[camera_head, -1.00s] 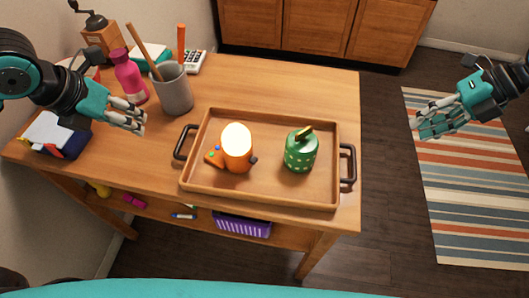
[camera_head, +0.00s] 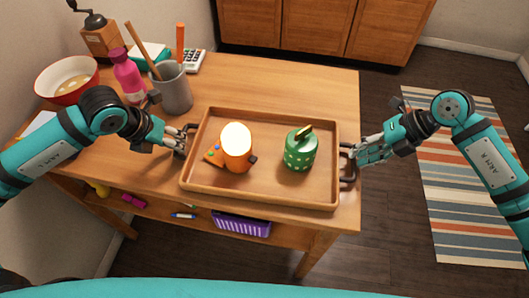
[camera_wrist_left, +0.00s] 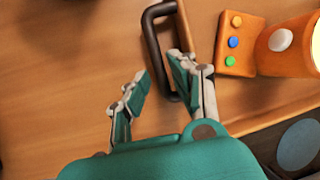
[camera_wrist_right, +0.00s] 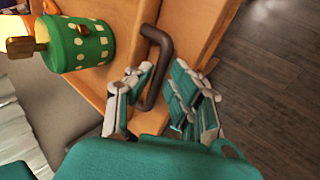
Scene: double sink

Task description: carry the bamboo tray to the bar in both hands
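The bamboo tray (camera_head: 262,192) rests on the wooden table, with a dark handle at each end. On it stand an orange cylindrical object with a bright top (camera_head: 236,150) and a green spotted canister (camera_head: 299,154). My left gripper (camera_head: 182,146) is open at the left handle (camera_head: 191,128); in the left wrist view this handle (camera_wrist_left: 153,42) shows just beyond the fingertips. My right gripper (camera_head: 358,154) is open at the right handle (camera_head: 348,178); in the right wrist view this handle (camera_wrist_right: 160,66) passes between its fingers. Neither gripper is closed on a handle.
A purple basket (camera_head: 241,225) sits on the lower shelf. A striped rug (camera_head: 450,228) lies on the floor at right.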

